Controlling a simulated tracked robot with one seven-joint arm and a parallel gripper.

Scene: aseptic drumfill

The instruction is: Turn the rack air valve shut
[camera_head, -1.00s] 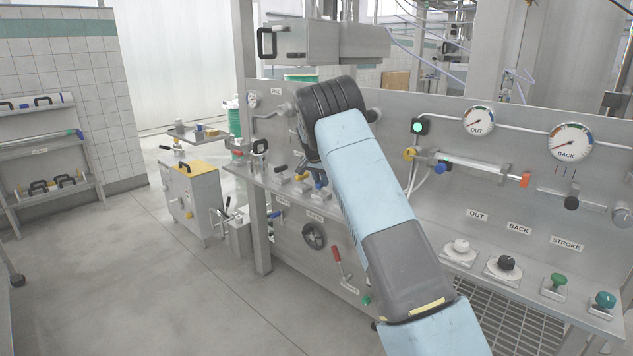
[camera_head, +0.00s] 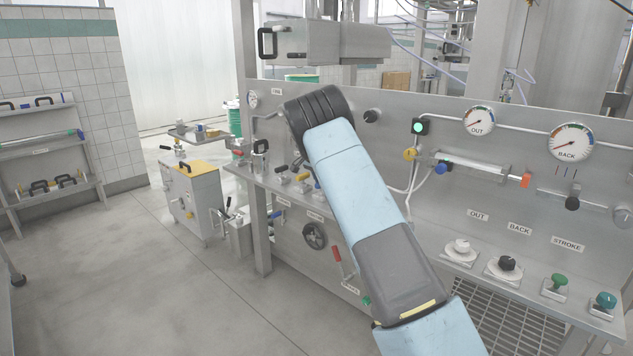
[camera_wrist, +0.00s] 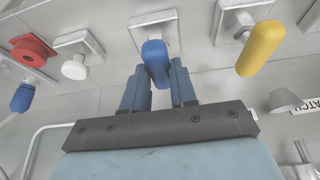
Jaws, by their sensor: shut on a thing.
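In the wrist view, a blue valve handle (camera_wrist: 155,62) sticks out from a pale square mounting plate (camera_wrist: 151,22). My gripper (camera_wrist: 158,75) has one finger on each side of this handle and is shut on it. No label that names it as the rack air valve can be read here. A yellow handle (camera_wrist: 260,48) is to its right, and a white knob (camera_wrist: 74,67) is to its left. In the head view, my wrist and forearm hide my gripper and the handle it holds.
A red knob (camera_wrist: 34,50) and another blue handle (camera_wrist: 22,97) are at the left of the wrist view. In the head view, a handwheel (camera_head: 315,235) and a red lever (camera_head: 338,262) are on the lower panel. Open floor (camera_head: 140,285) is on the left.

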